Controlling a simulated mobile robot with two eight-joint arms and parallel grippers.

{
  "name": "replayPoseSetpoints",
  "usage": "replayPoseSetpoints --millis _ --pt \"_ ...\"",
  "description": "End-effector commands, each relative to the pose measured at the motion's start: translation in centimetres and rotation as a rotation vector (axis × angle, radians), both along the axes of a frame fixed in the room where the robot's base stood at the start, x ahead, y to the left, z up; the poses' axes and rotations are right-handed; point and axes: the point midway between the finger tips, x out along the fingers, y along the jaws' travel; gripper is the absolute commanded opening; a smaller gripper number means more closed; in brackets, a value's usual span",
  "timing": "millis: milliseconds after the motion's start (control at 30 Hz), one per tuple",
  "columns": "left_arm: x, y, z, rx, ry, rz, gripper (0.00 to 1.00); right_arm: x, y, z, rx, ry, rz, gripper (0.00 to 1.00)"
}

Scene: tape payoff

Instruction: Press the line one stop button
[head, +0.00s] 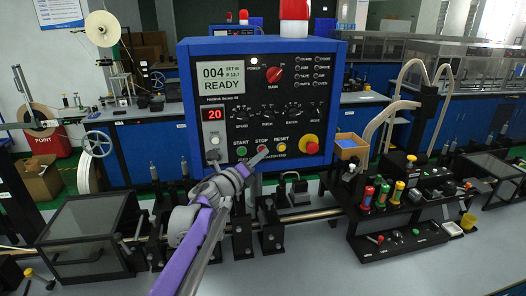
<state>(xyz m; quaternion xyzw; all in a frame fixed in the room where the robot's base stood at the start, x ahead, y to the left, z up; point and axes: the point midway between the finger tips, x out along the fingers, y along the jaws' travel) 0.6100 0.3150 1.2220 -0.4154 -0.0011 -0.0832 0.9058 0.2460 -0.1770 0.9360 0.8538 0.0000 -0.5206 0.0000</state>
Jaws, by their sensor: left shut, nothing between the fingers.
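A blue control box (330,85) with a dark front panel stands at the middle of the bench. Its display reads "004 READY". Along the panel's lower edge are a green start button (241,152), a red stop button (262,149) under the label STOP, and a yellow reset button (281,146). My left gripper (259,156) is shut and empty, with its tip in front of the panel at the stop button, covering part of it. I cannot tell whether the tip touches the button. My right gripper is not in view.
A red emergency knob (309,145) sits right of the reset button. A black rack (400,215) with coloured-handled tools stands at the right. A dark clear-sided box (85,235) stands at the left. A metal rail runs below the panel.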

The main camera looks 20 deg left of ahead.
Motion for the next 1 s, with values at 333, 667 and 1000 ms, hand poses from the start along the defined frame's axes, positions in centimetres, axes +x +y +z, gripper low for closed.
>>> replayPoseSetpoints --millis 333,667,1000 --pt "-0.9 -0.7 0.0 0.000 0.000 -0.001 0.00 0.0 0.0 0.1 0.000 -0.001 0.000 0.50" --pt "-3.5 -2.8 0.1 0.000 0.000 -0.001 0.00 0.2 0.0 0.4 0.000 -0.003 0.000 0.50" --pt "-4.8 -3.6 0.0 0.000 0.000 0.000 0.00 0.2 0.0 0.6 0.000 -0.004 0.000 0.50"
